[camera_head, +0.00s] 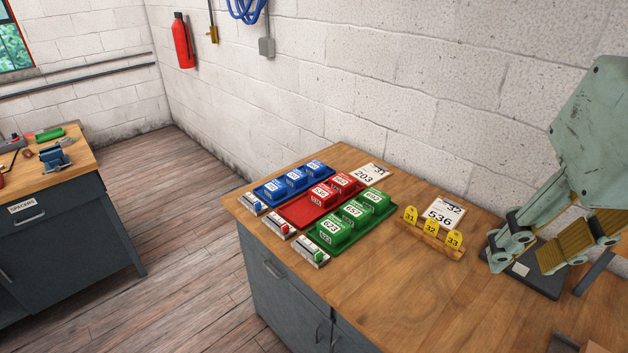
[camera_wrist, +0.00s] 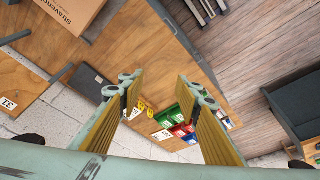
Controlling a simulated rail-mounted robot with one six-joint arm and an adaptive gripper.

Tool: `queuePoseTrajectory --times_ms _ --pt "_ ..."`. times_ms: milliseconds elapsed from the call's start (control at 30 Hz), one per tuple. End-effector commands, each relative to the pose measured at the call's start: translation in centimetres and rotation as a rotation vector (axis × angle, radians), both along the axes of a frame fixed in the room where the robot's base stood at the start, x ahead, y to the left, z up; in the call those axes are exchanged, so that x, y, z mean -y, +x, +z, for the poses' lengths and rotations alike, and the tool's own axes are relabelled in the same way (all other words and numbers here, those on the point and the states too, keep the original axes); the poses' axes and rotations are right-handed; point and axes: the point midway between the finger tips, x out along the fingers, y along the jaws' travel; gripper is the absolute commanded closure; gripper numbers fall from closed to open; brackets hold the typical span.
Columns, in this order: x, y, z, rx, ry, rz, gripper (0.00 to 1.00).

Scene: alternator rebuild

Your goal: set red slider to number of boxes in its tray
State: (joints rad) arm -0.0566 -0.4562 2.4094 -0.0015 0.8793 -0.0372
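The red tray (camera_head: 294,212) lies on the wooden bench between the blue and green trays. It holds two red boxes, a nearer one (camera_head: 322,194) and a farther one (camera_head: 345,182); its front end is bare. The red slider (camera_head: 279,226) sits on a small pale base in front of that tray; its exact setting is too small to read. My gripper (camera_head: 528,245) is at the bench's right side, well apart from the trays. In the wrist view my gripper (camera_wrist: 155,92) is open and empty, with the red boxes (camera_wrist: 181,130) partly visible beyond its fingers.
Blue (camera_head: 267,197) and green (camera_head: 318,241) trays each hold three boxes, with their own sliders (camera_head: 252,203) (camera_head: 313,251) in front. A rack of yellow number tags (camera_head: 431,236) and number cards (camera_head: 442,212) stand to the right.

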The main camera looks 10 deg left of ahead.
Motion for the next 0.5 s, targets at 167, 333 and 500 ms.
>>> queuePoseTrajectory --times_ms 167,333,500 --pt "-1.0 2.9 1.0 -0.016 -0.006 0.039 0.73" --pt "-2.1 5.6 1.6 -0.03 -0.012 0.077 0.73" --pt "-3.2 8.4 2.1 -0.043 -0.017 0.112 0.73"
